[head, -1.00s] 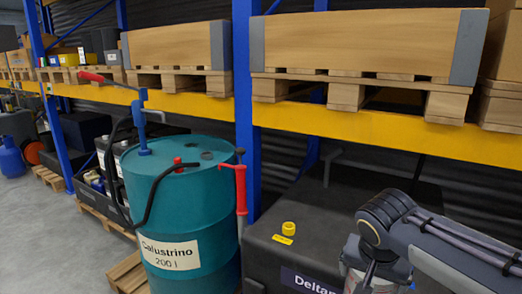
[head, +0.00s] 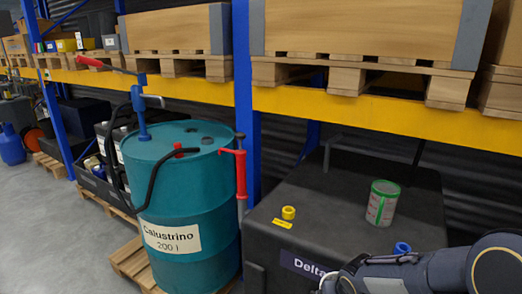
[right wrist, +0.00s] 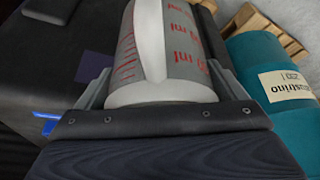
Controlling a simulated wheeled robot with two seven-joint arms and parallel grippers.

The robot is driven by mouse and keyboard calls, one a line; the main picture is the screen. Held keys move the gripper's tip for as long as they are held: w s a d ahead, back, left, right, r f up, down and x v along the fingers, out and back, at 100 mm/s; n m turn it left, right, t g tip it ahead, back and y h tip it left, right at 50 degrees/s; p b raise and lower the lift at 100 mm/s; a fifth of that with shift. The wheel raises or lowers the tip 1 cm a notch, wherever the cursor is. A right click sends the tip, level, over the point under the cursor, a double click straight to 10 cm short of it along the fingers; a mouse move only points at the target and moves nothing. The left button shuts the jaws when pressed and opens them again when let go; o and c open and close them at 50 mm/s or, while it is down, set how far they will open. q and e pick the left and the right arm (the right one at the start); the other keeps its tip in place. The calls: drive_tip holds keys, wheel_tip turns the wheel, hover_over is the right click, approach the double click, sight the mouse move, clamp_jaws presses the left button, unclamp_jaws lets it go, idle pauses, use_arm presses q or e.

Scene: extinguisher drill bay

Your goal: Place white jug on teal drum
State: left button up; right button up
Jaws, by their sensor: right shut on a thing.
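The white jug (right wrist: 162,55), with red measuring marks and a white handle, sits between the two fingers of my right gripper (right wrist: 148,85) in the right wrist view. The gripper is shut on it. In the head view my right arm comes in at the lower right and its gripper is below the frame edge. The teal drum (head: 190,215), labelled Calustrino 200 l, stands upright on a pallet left of centre. It also shows at the right of the right wrist view (right wrist: 258,55). My left gripper is not in view.
A blue hand pump (head: 141,110), a black hose (head: 153,180) and a red nozzle (head: 239,165) crowd the drum's top and sides. A black tank (head: 330,210) beside it bears a green-rimmed can (head: 382,205). A yellow shelf beam (head: 360,120) runs above.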

drive_tip(key=s+f, duration=0.1)
drive_tip(key=f, duration=0.1)
drive_tip(key=s+f, duration=0.1)
drive_tip(key=f, duration=0.1)
drive_tip(key=s+f, duration=0.1)
drive_tip(key=s, duration=0.1)
drive_tip(key=shift+f, duration=0.4)
